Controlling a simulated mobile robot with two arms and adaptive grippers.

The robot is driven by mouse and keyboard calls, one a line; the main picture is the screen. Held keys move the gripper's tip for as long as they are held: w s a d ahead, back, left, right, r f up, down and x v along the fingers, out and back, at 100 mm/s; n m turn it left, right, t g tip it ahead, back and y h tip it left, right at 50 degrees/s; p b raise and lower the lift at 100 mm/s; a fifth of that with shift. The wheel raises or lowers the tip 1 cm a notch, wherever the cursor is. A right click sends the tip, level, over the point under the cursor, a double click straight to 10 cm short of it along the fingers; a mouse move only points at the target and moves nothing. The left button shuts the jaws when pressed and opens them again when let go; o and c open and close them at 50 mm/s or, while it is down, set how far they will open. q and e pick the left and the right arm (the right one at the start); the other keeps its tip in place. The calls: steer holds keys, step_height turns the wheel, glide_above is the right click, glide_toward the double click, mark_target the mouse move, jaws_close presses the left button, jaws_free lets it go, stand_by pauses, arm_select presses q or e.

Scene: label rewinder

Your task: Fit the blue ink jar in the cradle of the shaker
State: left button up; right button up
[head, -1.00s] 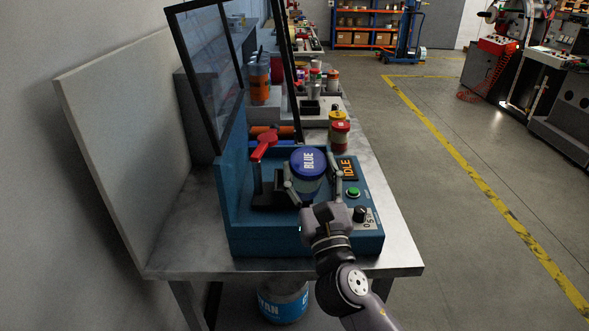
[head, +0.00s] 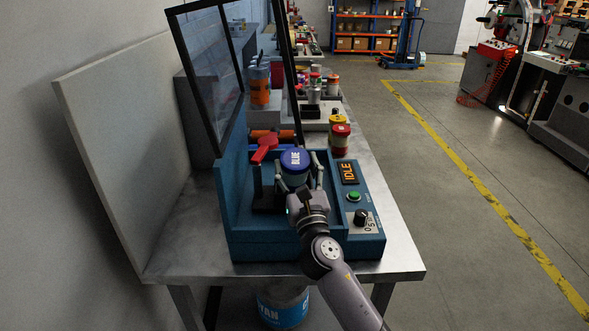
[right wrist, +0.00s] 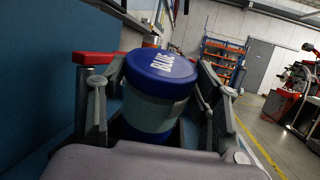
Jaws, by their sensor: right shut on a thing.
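The blue ink jar (head: 294,160) has a blue lid marked BLUE and a grey-green body. My right gripper (head: 298,182) is shut on the jar, with a finger on each side of it. The right wrist view also shows the jar (right wrist: 158,90) upright between the fingers. The jar is over the recessed bay of the teal shaker (head: 262,246). The cradle is mostly hidden behind the jar and gripper, so I cannot tell whether the jar rests in it. A red clamp handle (head: 264,149) stands raised just left of the jar. My left gripper is not in view.
The shaker's front panel has an IDLE display (head: 348,172), a green button (head: 354,196) and a black knob (head: 360,216). Its framed clear guard (head: 215,80) stands open at the left. Red and yellow jars (head: 340,138) stand behind the shaker on the metal bench (head: 400,262).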

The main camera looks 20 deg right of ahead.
steer(key=w+g+p, duration=0.1)
steer(key=p, duration=0.3)
steer(key=w+r+g+p, duration=0.1)
steer(key=g+p, duration=0.1)
steer(key=p, duration=0.2)
steer(key=shift+d+r+g, duration=0.15)
steer(key=shift+r+g, duration=0.1)
steer(key=shift+g, duration=0.05)
step_height(320, 180, down, 3)
steer(key=shift+r+b, duration=0.1)
steer(key=shift+b, duration=0.65)
steer(key=shift+f, duration=0.5)
steer(key=shift+f, duration=0.1)
steer(key=o, duration=1.7)
steer(key=shift+c, duration=0.2)
steer(key=s, duration=0.4)
steer(key=s+b, duration=0.1)
steer(key=s, duration=0.3)
steer(key=s+a, duration=0.1)
steer(key=s, duration=0.3)
